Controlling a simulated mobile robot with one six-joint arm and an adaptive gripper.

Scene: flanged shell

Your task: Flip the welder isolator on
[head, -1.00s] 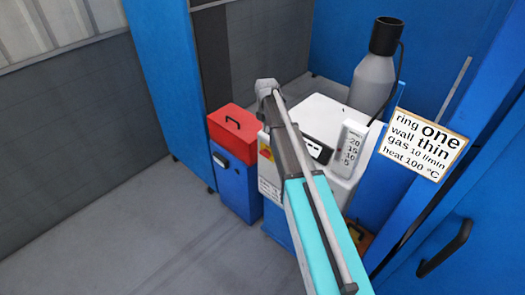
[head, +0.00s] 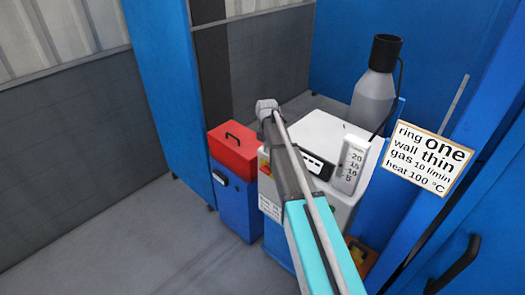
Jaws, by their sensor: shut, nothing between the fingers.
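The welder is a white-topped cabinet (head: 318,133) with a blue lower part, standing in the middle of the head view. A small yellow and red patch (head: 264,164) shows on its left front side, just left of my arm. It looks like the isolator, but my arm partly covers it and its switch position cannot be read. My arm reaches from the bottom edge up across the welder's front to a grey joint near its back left corner. My gripper does not show; it is past or behind the arm links.
A blue cabinet with a red toolbox (head: 233,148) on top stands left of the welder. A grey gas bottle (head: 374,95) stands behind it. A flow gauge (head: 351,165) and a settings sign (head: 428,158) are to the right. The floor at left is clear.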

